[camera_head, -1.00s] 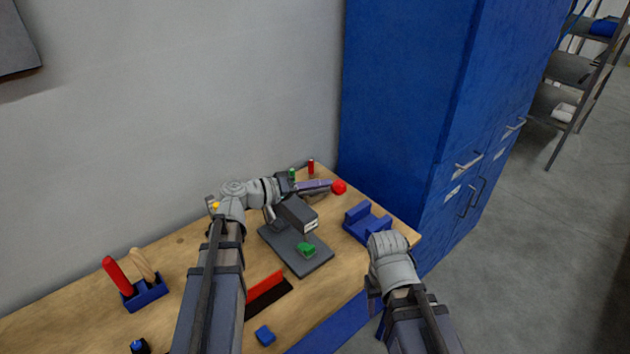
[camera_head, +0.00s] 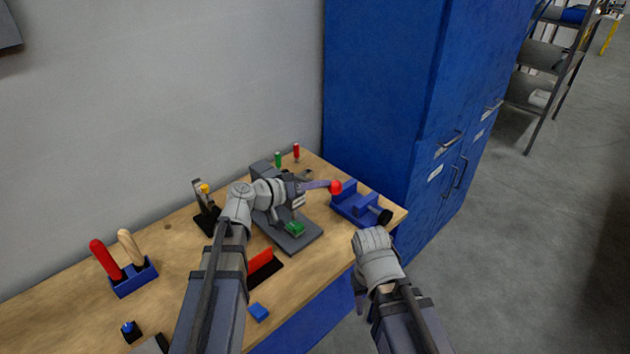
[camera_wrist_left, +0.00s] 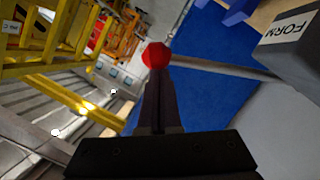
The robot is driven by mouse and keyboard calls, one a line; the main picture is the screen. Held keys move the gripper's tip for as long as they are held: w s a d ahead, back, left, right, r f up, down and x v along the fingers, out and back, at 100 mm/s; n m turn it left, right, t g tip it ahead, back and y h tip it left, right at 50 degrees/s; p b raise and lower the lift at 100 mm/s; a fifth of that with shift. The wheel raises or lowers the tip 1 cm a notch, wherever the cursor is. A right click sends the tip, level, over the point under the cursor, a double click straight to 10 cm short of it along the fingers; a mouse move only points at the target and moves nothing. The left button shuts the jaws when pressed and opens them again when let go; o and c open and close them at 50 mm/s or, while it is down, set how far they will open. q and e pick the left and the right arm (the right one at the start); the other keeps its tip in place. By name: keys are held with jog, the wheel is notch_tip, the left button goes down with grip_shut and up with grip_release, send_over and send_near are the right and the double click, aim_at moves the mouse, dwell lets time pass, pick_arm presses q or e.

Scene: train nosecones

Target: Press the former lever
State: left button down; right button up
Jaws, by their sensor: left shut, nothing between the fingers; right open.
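The former (camera_head: 265,172) is a dark grey machine on a flat base (camera_head: 305,238), standing on the wooden bench. A green piece (camera_head: 294,228) sits on its base. The lever's red ball knob (camera_head: 335,187) shows at the tips of my left gripper (camera_head: 318,185); the lever's shaft is mostly hidden. My left gripper is shut and empty. In the left wrist view, the red knob (camera_wrist_left: 156,55) is just past the closed fingertips (camera_wrist_left: 157,85), and part of the former with its FORM label (camera_wrist_left: 285,30) shows at the upper right. My right gripper (camera_head: 360,298) is off the bench's front edge; its fingers are mostly hidden.
A blue vise-like fixture (camera_head: 352,208) stands right of the former. A blue holder (camera_head: 133,281) with red and tan handles is at the left. A tall blue cabinet (camera_head: 390,90) stands behind the bench's right end.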

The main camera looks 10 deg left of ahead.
pick_arm(q)
jog(key=f+b, duration=0.1)
jog(key=f, duration=0.1)
jog(key=s+d+f+b, duration=0.1)
jog(key=shift+d+f+b, duration=0.1)
jog(key=shift+f+b, duration=0.1)
jog(key=shift+b, duration=0.1)
pick_arm(e)
notch_tip(320, 180, down, 3)
jog(key=shift+f, duration=0.15)
